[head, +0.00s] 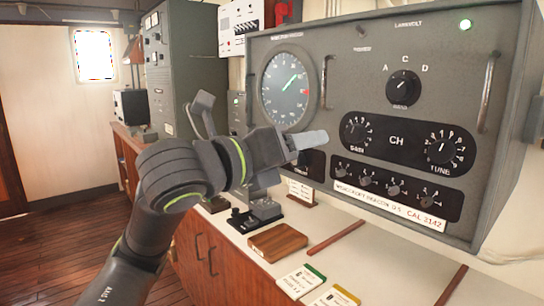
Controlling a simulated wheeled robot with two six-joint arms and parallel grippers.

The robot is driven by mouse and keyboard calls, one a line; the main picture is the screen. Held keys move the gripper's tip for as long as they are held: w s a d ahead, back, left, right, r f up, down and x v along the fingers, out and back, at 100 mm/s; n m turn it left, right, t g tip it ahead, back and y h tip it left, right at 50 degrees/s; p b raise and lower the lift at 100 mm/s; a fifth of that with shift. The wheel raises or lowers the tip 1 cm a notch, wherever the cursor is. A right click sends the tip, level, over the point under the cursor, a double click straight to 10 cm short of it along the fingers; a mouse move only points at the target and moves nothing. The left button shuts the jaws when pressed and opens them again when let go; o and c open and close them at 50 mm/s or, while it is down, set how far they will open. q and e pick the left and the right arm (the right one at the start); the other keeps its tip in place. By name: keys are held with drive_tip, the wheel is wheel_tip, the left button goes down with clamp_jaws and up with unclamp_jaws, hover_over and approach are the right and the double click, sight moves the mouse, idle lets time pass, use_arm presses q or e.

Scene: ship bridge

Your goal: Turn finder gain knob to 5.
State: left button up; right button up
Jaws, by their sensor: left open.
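The finder is a large grey panel unit (342,50) on the counter. Its gain knob (354,130) is a small black knob at the left end of the black "CH" plate, with white numbers around it. The knob's pointer is too small to read for certain. My left gripper (316,139) comes in from the left, in front of the panel and just left of the gain knob. It looks apart from the knob, and its jaws are open and empty. My right gripper is out of view.
A tune knob (441,151) sits at the plate's right end, and an A-C-D selector (403,87) is above. Several small knobs (394,189) line the strip below. A round dial (287,86) is upper left. A wooden block (277,242) and cards lie on the white counter.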

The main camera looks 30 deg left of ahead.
use_arm(q)
drive_tip(key=shift+b+v, duration=1.35)
drive_tip(key=shift+v, duration=1.1)
